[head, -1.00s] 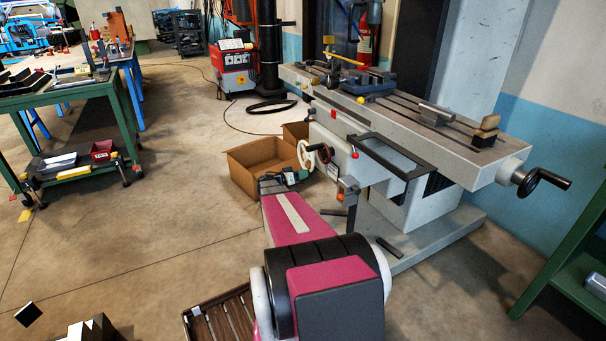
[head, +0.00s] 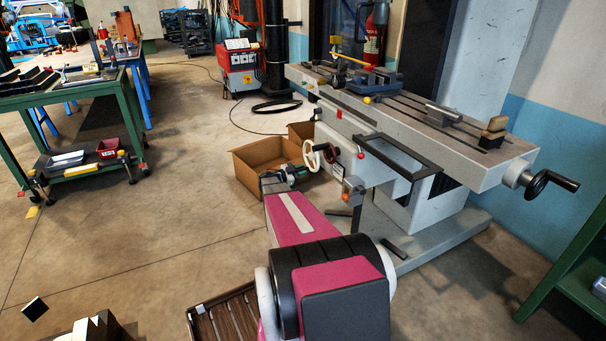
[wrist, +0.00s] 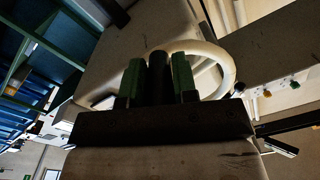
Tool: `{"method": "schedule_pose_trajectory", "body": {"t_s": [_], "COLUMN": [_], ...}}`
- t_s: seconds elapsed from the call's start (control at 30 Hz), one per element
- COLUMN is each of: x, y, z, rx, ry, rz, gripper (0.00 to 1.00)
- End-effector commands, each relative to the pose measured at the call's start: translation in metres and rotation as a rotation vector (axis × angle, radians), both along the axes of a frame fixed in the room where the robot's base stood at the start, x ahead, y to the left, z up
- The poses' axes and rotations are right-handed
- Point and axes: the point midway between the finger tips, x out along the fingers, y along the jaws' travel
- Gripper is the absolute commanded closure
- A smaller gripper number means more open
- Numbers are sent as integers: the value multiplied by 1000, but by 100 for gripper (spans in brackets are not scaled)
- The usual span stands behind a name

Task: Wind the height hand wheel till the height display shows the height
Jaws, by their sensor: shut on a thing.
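The cream hand wheel (head: 312,155) is on the front of the grey milling machine (head: 470,162). Its rim also shows in the wrist view (wrist: 228,68), curving behind and to the right of the fingers. My gripper (head: 298,173) is just below and left of the wheel in the head view. In the wrist view, my gripper's green-faced fingers (wrist: 157,72) are shut on a dark upright handle (wrist: 158,66) between them. How the handle joins the wheel is hidden.
Open cardboard boxes (head: 262,163) stand on the floor behind my gripper. The machine's long table (head: 410,112) overhangs on the right, with a black crank (head: 548,183) at its end. A green workbench (head: 75,95) is at left. Floor between is clear.

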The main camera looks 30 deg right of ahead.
Motion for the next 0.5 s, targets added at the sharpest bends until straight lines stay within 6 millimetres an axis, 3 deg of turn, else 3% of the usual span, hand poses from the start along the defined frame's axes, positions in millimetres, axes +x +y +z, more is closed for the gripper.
{"method": "schedule_pose_trajectory", "body": {"t_s": [0.5], "x": [16], "y": [0], "z": [-2], "rx": [2], "ry": [-179], "rz": [5], "gripper": [100]}}
